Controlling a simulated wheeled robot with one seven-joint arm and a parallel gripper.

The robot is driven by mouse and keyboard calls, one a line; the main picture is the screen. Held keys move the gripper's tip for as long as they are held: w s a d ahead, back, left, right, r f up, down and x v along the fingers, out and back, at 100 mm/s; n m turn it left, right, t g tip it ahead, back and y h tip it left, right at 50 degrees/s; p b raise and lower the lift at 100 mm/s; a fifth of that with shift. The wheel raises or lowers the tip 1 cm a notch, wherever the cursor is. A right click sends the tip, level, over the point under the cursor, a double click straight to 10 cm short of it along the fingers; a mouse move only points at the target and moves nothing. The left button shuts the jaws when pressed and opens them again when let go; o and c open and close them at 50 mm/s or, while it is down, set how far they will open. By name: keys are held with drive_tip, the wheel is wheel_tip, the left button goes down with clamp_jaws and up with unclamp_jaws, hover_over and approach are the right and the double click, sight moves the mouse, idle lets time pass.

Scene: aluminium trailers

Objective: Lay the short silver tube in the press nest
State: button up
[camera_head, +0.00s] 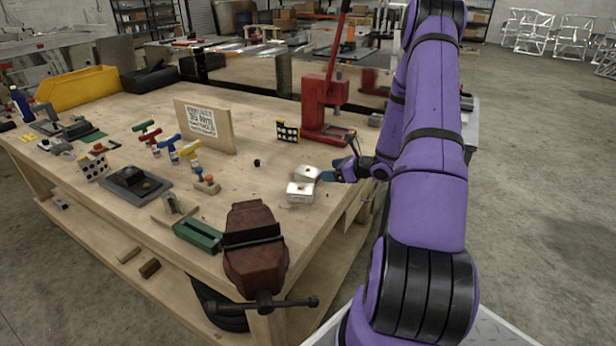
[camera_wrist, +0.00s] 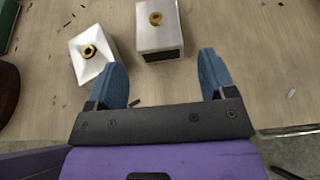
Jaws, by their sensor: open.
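Two short silver square-section pieces, each with a brass fitting on top, lie on the wooden bench. One (camera_head: 307,174) is nearer the press; in the wrist view (camera_wrist: 158,34) it shows a dark open end towards me, like a tube. The other (camera_head: 300,192) sits on the vise side and appears turned at upper left in the wrist view (camera_wrist: 93,68). I cannot tell for sure which is the named tube. My gripper (camera_wrist: 163,66) is open and empty, its blue fingers just short of the nearer-press piece; it also shows in the head view (camera_head: 334,172). The red press (camera_head: 319,105) stands behind; its nest is not clear.
A brown vise (camera_head: 254,250) is at the bench's front edge. A wooden sign board (camera_head: 205,127) and a dotted board (camera_head: 288,132) stand behind the pieces. Colour-handled tools and a black plate (camera_head: 135,184) are to the left.

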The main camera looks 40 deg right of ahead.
sight(310, 172)
drive_tip(key=x, duration=0.8)
drive_tip(key=shift+w+a, duration=0.2)
drive_tip(key=shift+a, duration=0.05)
drive_tip(key=shift+r, duration=0.1)
drive_tip(key=c, duration=0.8)
drive_tip(key=shift+c, duration=0.2)
